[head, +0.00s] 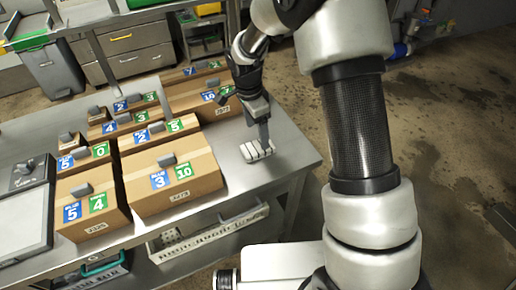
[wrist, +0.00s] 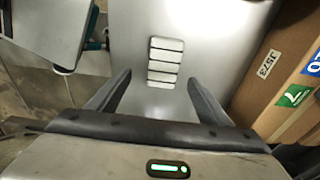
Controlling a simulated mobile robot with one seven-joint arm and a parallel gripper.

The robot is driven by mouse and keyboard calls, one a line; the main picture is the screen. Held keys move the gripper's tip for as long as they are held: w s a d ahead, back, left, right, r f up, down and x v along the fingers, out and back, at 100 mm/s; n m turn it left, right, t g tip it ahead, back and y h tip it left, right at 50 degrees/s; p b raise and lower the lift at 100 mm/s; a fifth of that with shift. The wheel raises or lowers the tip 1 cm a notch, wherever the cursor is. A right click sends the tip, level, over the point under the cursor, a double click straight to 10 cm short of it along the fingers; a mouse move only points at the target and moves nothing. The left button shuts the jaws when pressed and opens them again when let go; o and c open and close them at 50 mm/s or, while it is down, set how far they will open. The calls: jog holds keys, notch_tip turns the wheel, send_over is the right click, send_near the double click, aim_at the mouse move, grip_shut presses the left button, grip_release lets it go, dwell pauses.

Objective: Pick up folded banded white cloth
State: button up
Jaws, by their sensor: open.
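The folded banded white cloth (head: 257,150) lies flat on the metal table near its right end, in front of the boxes. In the wrist view the cloth (wrist: 165,62) shows as a white strip crossed by dark bands, centred ahead of the two fingers. My gripper (head: 264,136) is above and close to the cloth, pointing down. In the wrist view my gripper (wrist: 158,88) is open, with one finger on each side of the cloth's line and nothing between the tips. I cannot tell the exact height above the cloth.
Several cardboard boxes with blue and green labels stand left of the cloth, the nearest being a large box (head: 172,180). A box (wrist: 285,75) is close on the right in the wrist view. The steel table (head: 285,160) is bare around the cloth.

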aim_at(258, 146)
jog(key=f, duration=0.5)
jog(key=w+f, duration=0.1)
jog(key=f, duration=0.1)
jog(key=shift+d+f+p, duration=0.1)
jog(key=shift+f+p, duration=0.05)
jog(key=shift+p, duration=0.25)
jog(key=shift+c, duration=0.2)
jog(key=c, duration=1.1)
